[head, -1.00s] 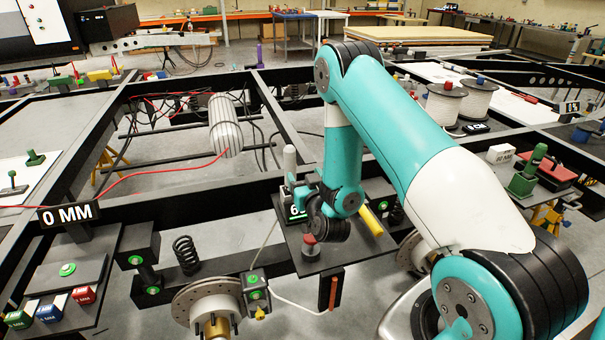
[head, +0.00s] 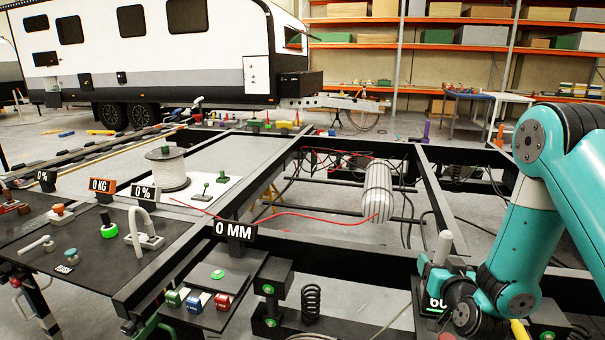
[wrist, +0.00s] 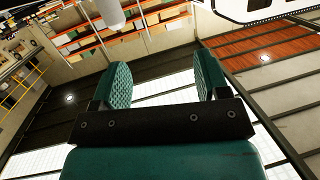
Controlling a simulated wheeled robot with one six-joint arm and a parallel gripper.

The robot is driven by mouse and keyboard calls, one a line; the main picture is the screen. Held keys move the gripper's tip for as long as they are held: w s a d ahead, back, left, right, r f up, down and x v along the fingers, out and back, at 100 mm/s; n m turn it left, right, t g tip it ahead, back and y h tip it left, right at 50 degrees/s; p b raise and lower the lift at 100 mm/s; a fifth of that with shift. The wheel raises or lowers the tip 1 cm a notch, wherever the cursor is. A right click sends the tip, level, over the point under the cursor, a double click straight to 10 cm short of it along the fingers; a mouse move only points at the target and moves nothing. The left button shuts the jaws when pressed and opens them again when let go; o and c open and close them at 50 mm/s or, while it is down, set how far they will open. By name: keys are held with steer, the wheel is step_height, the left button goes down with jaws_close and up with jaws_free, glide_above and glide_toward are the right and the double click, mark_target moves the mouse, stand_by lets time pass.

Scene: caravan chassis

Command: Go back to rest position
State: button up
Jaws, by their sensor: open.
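My teal arm stands at the right of the head view, bent down over the black chassis frame (head: 340,250). My gripper (head: 440,264) is at its lower end, near a pale upright cylinder (head: 445,246). In the wrist view, my gripper (wrist: 162,75) has two green ribbed fingers spread apart, with nothing between them. The pale cylinder (wrist: 110,13) shows beyond the left finger there, apart from it. The exact gap between gripper and cylinder is hard to tell in the head view.
A dark bench (head: 90,235) with switches and a white handle is at the left. A 0 MM sign (head: 234,231), coloured blocks (head: 198,300) and a spring (head: 311,303) are along the near frame. A grey ribbed tank (head: 377,192) lies in the frame. A white caravan (head: 140,60) stands behind.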

steer(key=s+a+r+n+g+y, duration=0.35)
steer(key=s+a+r, duration=0.2)
steer(key=a, duration=0.35)
steer(key=s+a+r+n+g+y, duration=0.2)
steer(key=s+a+r+g+y, duration=0.3)
steer(key=a, duration=0.3)
steer(key=s+r+n+g+h, duration=0.1)
steer(key=s+r+n+g, duration=0.1)
steer(key=s, duration=0.8)
steer(key=s+a+r+n+g+h, duration=0.1)
steer(key=s+r+g, duration=0.3)
steer(key=s, duration=0.6)
steer(key=shift+s+a+r+n+g, duration=0.25)
steer(key=shift+r+n+g, duration=0.2)
steer(key=shift+g, duration=0.3)
